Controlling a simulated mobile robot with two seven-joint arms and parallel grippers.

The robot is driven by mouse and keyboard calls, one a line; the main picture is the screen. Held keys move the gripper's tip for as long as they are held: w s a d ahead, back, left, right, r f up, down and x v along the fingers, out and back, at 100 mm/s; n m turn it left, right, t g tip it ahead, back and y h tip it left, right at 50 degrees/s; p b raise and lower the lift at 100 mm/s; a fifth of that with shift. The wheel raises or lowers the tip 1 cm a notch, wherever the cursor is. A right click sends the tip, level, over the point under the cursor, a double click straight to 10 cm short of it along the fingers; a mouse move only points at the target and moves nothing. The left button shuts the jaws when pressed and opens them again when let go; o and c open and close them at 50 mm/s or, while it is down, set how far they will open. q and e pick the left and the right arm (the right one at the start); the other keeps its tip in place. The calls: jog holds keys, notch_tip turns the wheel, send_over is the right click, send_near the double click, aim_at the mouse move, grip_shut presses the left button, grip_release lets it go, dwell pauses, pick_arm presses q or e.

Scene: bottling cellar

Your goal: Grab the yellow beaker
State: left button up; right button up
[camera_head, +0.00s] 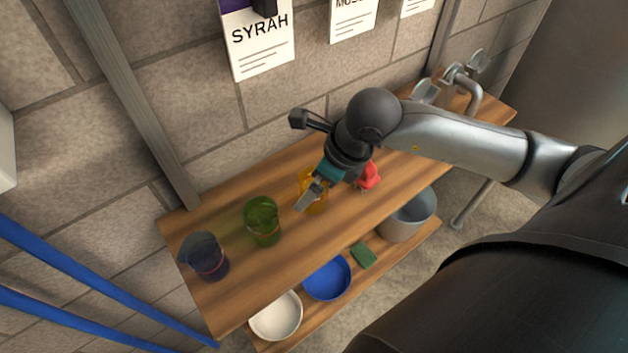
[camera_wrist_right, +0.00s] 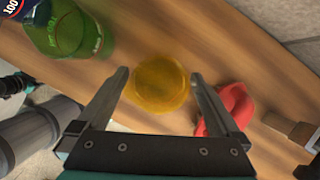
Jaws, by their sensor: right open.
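The yellow beaker (camera_head: 318,203) stands on the wooden shelf, partly hidden behind my right gripper (camera_head: 312,190) in the head view. In the right wrist view the yellow beaker (camera_wrist_right: 161,83) shows from above, between and just ahead of the two fingertips of my right gripper (camera_wrist_right: 158,76). My right gripper is open and empty, with a finger on each side of the beaker. I cannot tell whether a finger touches it. My left gripper is in neither view.
A green beaker (camera_head: 262,222) and a dark blue beaker (camera_head: 204,256) stand left of the yellow one. A red object (camera_head: 370,174) lies close to its right. A blue bowl (camera_head: 327,277), a white bowl (camera_head: 276,316) and a grey bucket (camera_head: 408,215) are on the lower shelf.

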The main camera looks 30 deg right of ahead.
jog(key=shift+x, duration=1.7)
jog(key=shift+w+a, duration=0.1)
jog(key=c, duration=1.4)
jog(key=shift+r, duration=0.1)
